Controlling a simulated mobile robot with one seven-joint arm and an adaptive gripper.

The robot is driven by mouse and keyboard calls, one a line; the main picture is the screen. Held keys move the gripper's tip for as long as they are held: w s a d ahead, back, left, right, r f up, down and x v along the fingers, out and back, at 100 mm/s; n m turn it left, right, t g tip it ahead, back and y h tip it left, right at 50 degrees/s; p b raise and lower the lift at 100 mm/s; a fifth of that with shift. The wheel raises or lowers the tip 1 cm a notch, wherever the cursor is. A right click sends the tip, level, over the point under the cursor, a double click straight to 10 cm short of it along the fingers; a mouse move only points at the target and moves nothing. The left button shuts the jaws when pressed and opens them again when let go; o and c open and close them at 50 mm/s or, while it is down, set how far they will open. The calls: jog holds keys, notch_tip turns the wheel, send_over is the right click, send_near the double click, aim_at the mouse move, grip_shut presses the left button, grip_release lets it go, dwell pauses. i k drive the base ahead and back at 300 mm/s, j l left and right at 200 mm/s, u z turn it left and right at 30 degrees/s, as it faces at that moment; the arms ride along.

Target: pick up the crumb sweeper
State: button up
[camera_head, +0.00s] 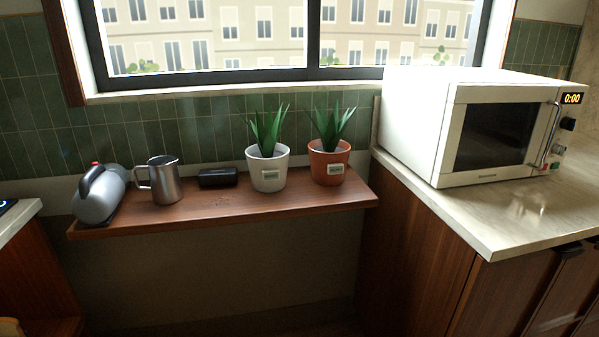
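A small dark, box-like object (218,178), which looks like the crumb sweeper, lies on the brown wooden shelf (300,206) below the window. It sits between a metal pitcher on its left and a white plant pot on its right, apart from both. Its fine detail is too dark and small to make out. A few dark specks, perhaps crumbs, lie on the shelf in front of it. My gripper is not in view.
A white pot (268,172) and an orange pot (329,165) hold spiky plants. A microwave (425,130) stands on the right counter (500,228). The tiled wall is close behind.

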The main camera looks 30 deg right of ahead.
aim_at(230, 175)
jog(key=i+z, duration=0.15)
jog(key=z, duration=0.2)
jog(key=i+j+z, duration=0.1)
jog(key=z, duration=0.2)
jog(key=i+j+z, duration=0.15)
jog(key=z, duration=0.2)
jog(key=i+j, duration=0.65)
jog(key=i, duration=0.5)
